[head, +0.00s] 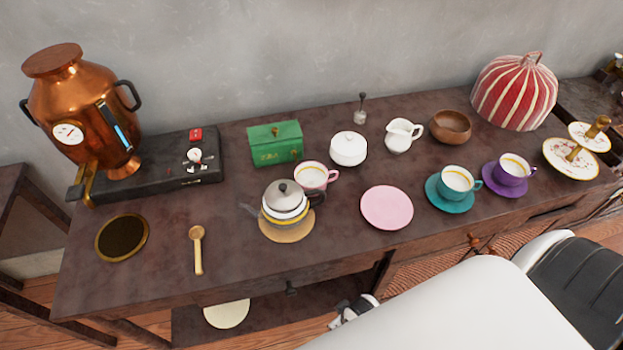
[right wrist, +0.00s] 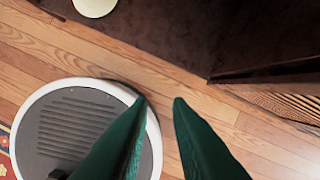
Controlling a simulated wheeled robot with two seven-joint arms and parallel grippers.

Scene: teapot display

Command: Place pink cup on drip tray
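The pink cup (head: 317,184) stands upright on the table just behind the teapot, its handle to the right and a pale inside showing. The teapot hides part of its lower left side. The drip tray (head: 122,238) is a round dark disc with a gold rim near the table's left end, in front of the copper samovar, with nothing on it. My right gripper (right wrist: 160,101) shows two green fingers apart with nothing between them, over the wooden floor and away from the cup. My left gripper is in neither view.
The teapot (head: 286,203) sits on a tan mat in front of the cup. A wooden spoon (head: 197,250) lies between tray and teapot. The samovar (head: 80,110), green box (head: 275,143), sugar bowl (head: 348,149) and empty pink saucer (head: 387,207) stand around. The front left tabletop is mostly clear.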

